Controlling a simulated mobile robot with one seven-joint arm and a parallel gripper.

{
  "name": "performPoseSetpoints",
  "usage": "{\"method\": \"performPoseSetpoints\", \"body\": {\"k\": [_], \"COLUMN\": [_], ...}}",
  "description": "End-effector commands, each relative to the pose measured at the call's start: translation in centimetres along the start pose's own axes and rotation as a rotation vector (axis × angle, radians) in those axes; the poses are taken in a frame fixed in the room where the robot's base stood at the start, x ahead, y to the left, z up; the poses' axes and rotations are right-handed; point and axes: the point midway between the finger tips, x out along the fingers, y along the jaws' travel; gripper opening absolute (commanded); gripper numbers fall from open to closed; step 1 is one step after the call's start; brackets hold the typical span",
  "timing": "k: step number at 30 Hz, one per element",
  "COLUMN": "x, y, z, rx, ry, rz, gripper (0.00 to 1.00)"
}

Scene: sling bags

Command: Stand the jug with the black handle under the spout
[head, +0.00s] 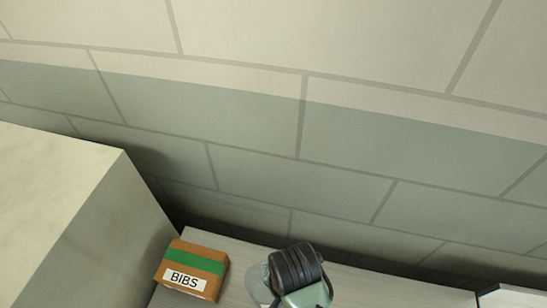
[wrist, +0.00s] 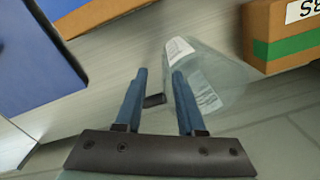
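A clear jug (wrist: 208,68) with white labels lies across the upper middle of the wrist view, partly behind the right finger. A short black piece (wrist: 153,100), apparently its handle, shows between my fingers. My gripper (wrist: 158,74) is open, its two blue fingers on either side of that piece with a gap at the right finger. In the head view, a sliver of the clear jug (head: 257,284) shows beside my dark wrist, which hides the rest. No spout is visible in either view.
A brown box with a green band labelled BIBS (head: 192,270) stands left of the jug in the head view. A large pale block (head: 70,190) rises at far left. A tiled wall (head: 300,130) is behind. A blue object (wrist: 45,70) is at left in the wrist view.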

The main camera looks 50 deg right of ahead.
Motion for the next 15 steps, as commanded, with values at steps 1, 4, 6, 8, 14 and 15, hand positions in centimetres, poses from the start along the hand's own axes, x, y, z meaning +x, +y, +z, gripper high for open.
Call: {"method": "performPoseSetpoints", "body": {"k": [1, 4, 6, 8, 14, 15], "x": [0.5, 1.1, 1.4, 1.7, 4.0, 4.6], "y": [0.1, 0.0, -0.1, -0.2, -0.8, -0.8], "z": [0.0, 0.0, 0.0, -0.2, -0.8, -0.8], "rx": [-0.001, 0.0, 0.0, 0.0, 0.001, 0.0], "ry": [-0.001, 0.0, 0.0, 0.0, -0.002, -0.002], "rz": [0.002, 0.0, 0.0, 0.0, 0.001, 0.001], "gripper": [0.38, 0.38, 0.38, 0.38, 0.38, 0.38]}}
